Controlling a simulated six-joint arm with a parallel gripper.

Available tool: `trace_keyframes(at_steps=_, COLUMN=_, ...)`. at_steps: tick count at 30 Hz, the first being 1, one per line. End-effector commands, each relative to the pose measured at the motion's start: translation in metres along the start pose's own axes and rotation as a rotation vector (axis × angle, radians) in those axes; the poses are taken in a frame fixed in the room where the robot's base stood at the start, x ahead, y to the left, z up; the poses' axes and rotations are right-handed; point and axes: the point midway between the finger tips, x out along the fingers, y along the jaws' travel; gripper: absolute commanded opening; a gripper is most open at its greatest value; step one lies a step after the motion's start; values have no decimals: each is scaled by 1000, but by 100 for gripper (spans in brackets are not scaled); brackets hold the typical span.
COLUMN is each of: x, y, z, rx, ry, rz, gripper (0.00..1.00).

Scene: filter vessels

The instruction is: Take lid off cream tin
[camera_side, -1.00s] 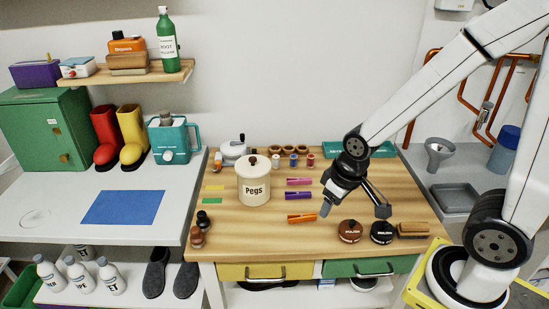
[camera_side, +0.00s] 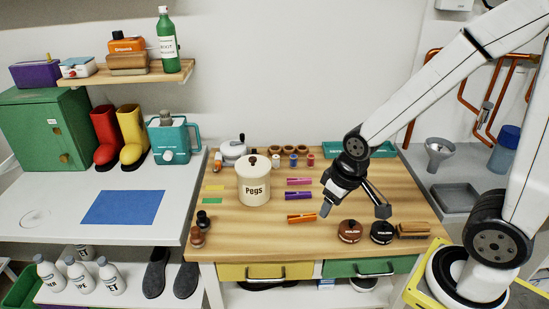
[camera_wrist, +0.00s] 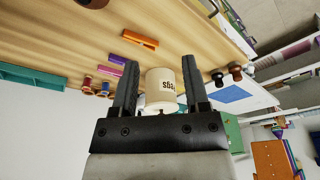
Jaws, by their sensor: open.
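The cream tin (camera_side: 254,187), marked "Pegs", stands upright on the wooden bench, left of its middle. Its lid (camera_side: 253,163) with a dark round knob sits on top. In the wrist view the tin (camera_wrist: 162,86) shows between my fingers but farther off. My gripper (camera_side: 355,210) is open and empty above the right part of the bench, to the right of the tin and apart from it. The gripper also shows in the wrist view (camera_wrist: 160,75), with its two fingers spread.
Orange (camera_side: 301,218), purple (camera_side: 298,196) and pink (camera_side: 299,182) pegs lie between tin and gripper. Brown (camera_side: 349,231) and black (camera_side: 382,233) polish tins and a brush (camera_side: 412,230) are at the front right. Spools and a teal tray (camera_side: 360,150) stand behind.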

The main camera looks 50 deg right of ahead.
Motion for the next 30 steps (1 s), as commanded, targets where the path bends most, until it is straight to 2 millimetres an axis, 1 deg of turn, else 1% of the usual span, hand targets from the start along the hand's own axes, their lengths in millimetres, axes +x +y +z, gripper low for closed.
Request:
trace_keyframes(at_steps=4, x=0, y=0, z=0, rx=0, ry=0, rz=0, gripper=59)
trace_keyframes(at_steps=5, x=0, y=0, z=0, rx=0, ry=0, rz=0, gripper=62)
trace_keyframes(at_steps=6, x=0, y=0, z=0, rx=0, ry=0, rz=0, gripper=74)
trace_keyframes(at_steps=15, x=0, y=0, z=0, rx=-1, ry=0, rz=0, gripper=74)
trace_keyframes(at_steps=20, x=0, y=0, z=-8, rx=-30, ry=-3, rz=0, gripper=74)
trace_keyframes(at_steps=23, x=0, y=1, z=-20, rx=-79, ry=-11, rz=0, gripper=74)
trace_keyframes(at_steps=26, x=0, y=2, z=-37, rx=-154, ry=-22, rz=-1, gripper=74)
trace_keyframes(at_steps=30, x=0, y=4, z=-69, rx=-296, ry=-41, rz=-4, gripper=74)
